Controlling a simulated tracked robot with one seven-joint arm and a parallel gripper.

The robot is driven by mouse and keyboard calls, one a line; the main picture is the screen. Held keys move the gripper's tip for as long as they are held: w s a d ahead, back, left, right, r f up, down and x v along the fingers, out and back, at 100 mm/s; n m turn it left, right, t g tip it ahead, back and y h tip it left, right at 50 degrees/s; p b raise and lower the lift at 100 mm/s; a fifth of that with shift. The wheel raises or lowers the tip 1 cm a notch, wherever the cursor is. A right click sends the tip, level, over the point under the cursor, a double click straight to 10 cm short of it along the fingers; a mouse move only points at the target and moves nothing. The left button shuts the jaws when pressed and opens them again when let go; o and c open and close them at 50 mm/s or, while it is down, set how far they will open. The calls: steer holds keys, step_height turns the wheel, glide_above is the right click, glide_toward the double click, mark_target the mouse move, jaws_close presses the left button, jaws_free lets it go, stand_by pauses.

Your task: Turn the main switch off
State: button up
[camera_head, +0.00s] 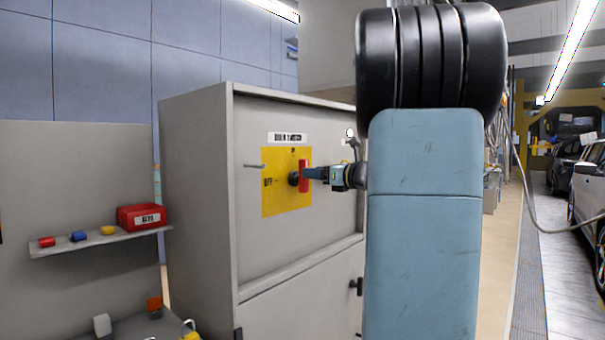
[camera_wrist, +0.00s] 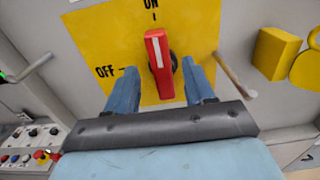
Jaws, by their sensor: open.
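The main switch is a red handle (camera_head: 303,176) on a yellow plate (camera_head: 272,206) fixed to a grey cabinet. In the wrist view the red handle (camera_wrist: 160,64) stands roughly upright, its white-marked end toward the ON label at the top. The OFF label (camera_wrist: 104,71) is to its left on the yellow plate (camera_wrist: 110,27). My gripper (camera_head: 314,173) is at the switch in the head view. In the wrist view my gripper (camera_wrist: 160,78) is open, with one blue finger on each side of the handle's lower part and visible gaps between. My arm hides the cabinet's right part.
A metal bar handle (camera_wrist: 232,78) sticks out right of the fingers. A yellow block (camera_wrist: 277,53) is further right. A shelf (camera_head: 100,243) at left holds a red box (camera_head: 142,216) and small coloured parts. Cars stand at far right.

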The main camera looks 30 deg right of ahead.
mark_target(300, 176)
steer(key=shift+x, duration=2.4)
steer(key=shift+c, duration=0.2)
